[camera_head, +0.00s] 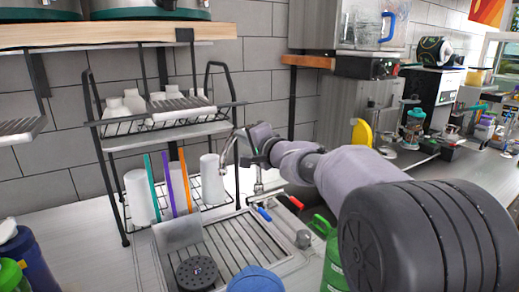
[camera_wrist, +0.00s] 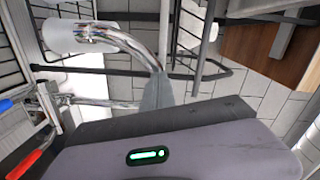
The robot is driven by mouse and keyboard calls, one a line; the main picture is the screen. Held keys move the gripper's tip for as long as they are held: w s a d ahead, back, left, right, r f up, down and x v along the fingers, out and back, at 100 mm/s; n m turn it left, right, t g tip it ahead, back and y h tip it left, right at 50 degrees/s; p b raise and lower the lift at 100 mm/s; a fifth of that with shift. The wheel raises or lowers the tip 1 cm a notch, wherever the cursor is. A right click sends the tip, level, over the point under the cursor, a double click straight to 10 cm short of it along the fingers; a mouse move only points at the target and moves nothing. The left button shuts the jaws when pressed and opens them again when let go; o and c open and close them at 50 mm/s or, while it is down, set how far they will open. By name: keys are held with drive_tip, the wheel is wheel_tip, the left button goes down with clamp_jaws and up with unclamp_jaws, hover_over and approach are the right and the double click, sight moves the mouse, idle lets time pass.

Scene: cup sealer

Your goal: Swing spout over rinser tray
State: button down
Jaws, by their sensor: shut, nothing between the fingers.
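The chrome spout (camera_head: 229,150) curves up and over to the left, above the sink area in the head view. The ribbed metal rinser tray (camera_head: 238,243) lies below. A black perforated disc (camera_head: 196,271) sits at its front left.
A wire rack (camera_head: 107,165) with white cups and coloured upright strips stands left of the spout. Red (camera_head: 296,201) and blue (camera_head: 265,214) tap levers are below my arm. A blue round lid (camera_head: 256,280) and a green container (camera_head: 331,262) stand in front. A wooden shelf (camera_head: 120,33) hangs above.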

drive_tip(key=shift+w+a+r+b, duration=0.1)
drive_tip(key=shift+a+r+b, duration=0.1)
drive_tip(key=shift+a+b, duration=0.4)
drive_tip(key=shift+r, duration=0.1)
drive_tip(key=shift+d, duration=0.1)
